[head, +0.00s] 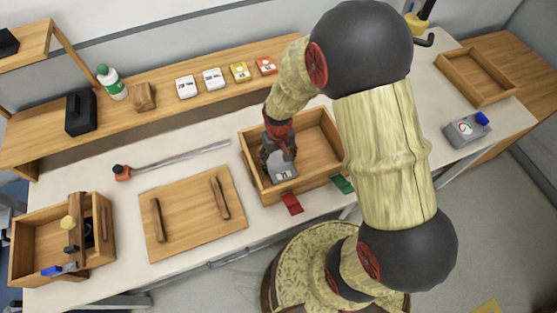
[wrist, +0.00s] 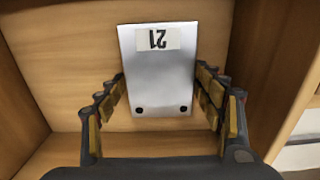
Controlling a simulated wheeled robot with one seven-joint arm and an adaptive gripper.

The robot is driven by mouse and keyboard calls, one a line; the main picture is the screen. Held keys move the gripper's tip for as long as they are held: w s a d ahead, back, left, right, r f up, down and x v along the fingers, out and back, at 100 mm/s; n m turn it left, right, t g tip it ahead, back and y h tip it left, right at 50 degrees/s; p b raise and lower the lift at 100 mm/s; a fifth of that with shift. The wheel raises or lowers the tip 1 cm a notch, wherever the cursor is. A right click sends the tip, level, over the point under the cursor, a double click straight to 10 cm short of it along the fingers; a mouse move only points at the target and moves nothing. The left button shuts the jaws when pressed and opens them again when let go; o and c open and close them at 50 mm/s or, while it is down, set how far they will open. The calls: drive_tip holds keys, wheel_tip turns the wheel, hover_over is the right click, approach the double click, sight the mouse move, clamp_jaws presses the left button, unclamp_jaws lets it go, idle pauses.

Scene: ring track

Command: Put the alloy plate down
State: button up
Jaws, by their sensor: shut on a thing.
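The alloy plate (wrist: 158,75) is a flat silver-grey piece with a white label marked 21 and two dark holes near its lower edge in the wrist view. My gripper (wrist: 162,100) is shut on the plate, with a finger along each side edge. In the head view the plate (head: 283,172) is in my gripper (head: 279,152), at the left part of an open wooden tray (head: 318,180). Wooden surfaces lie behind the plate in the wrist view. I cannot tell whether the plate touches the tray floor.
A red tag (head: 292,203) and a green tag (head: 342,184) are at the tray's front. A wooden board with two bars (head: 190,240) lies to the left, with a long-handled tool (head: 180,159) behind it. A grey meter (head: 467,129) stands at the right.

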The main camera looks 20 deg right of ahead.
drive_tip(key=o, duration=1.6)
drive_tip(key=shift+f, duration=0.1)
wheel_tip(320, 180, up, 12)
drive_tip(key=p, duration=0.3)
wheel_tip(320, 180, up, 15)
drive_tip(key=t, duration=0.3)
hover_over(279, 163)
drive_tip(key=s, duration=0.4)
drive_tip(key=s+r+t, duration=0.1)
drive_tip(key=s+r, duration=0.4)
drive_tip(key=s+r+t, duration=0.1)
drive_tip(key=s+r, duration=0.4)
drive_tip(key=shift+s+d+r+t, duration=0.2)
drive_tip(key=shift+s+t, duration=0.1)
wheel_tip(279, 163, down, 2)
drive_tip(key=b, duration=0.2)
drive_tip(key=shift+f+b, duration=0.25)
drive_tip(key=shift+b, duration=0.05)
